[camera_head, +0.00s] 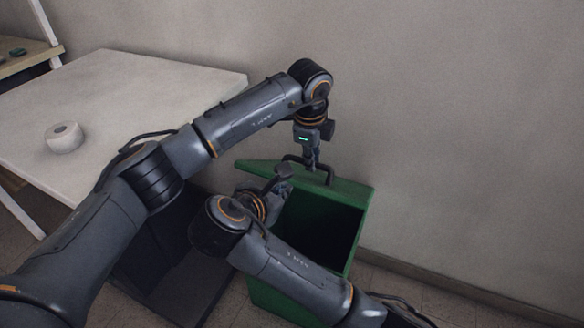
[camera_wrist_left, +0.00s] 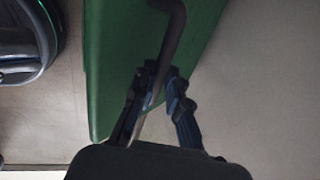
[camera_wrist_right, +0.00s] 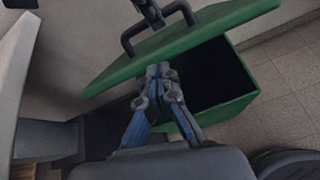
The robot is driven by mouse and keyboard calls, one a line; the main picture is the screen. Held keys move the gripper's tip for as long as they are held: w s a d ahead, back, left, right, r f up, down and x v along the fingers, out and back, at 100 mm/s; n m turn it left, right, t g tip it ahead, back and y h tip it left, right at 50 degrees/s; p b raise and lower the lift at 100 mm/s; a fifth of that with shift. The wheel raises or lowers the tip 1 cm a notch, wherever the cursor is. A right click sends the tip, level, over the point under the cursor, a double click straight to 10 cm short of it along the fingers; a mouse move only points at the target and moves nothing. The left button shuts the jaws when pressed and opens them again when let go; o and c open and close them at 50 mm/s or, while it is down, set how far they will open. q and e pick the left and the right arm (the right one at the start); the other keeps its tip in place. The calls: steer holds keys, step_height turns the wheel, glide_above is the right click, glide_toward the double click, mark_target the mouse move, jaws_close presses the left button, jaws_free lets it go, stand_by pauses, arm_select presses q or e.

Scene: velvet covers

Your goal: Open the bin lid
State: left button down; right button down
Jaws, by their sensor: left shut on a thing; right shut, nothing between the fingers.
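The green bin (camera_head: 272,302) stands against the wall with a dark opening showing. Its green lid (camera_head: 347,190) is raised and tilted at the back of the opening; it also shows in the right wrist view (camera_wrist_right: 215,27). A dark handle (camera_wrist_left: 174,38) stands on the lid. My left gripper (camera_head: 312,166) is shut on this handle, coming from above. My right gripper (camera_wrist_right: 158,72) is shut and empty at the lid's near edge, over the opening's left side. I cannot tell whether it touches the lid. My right arm hides part of the bin in the head view.
A white table (camera_head: 100,90) with a white roll (camera_head: 64,137) stands at the left. A dark box-like thing (camera_head: 160,240) is left of the bin, partly hidden by my arms. The grey wall (camera_head: 460,130) is close behind the bin. Floor shows at the lower right.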

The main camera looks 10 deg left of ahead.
arm_select(q)
steer(key=shift+f, duration=0.35)
arm_select(e)
steer(key=w, duration=0.3)
steer(key=w+f+n, duration=0.1)
steer(key=w, duration=0.2)
steer(key=w+d+f+n, duration=0.1)
steer(key=w, duration=0.2)
steer(key=shift+t, duration=0.4)
steer(key=shift+d, duration=0.1)
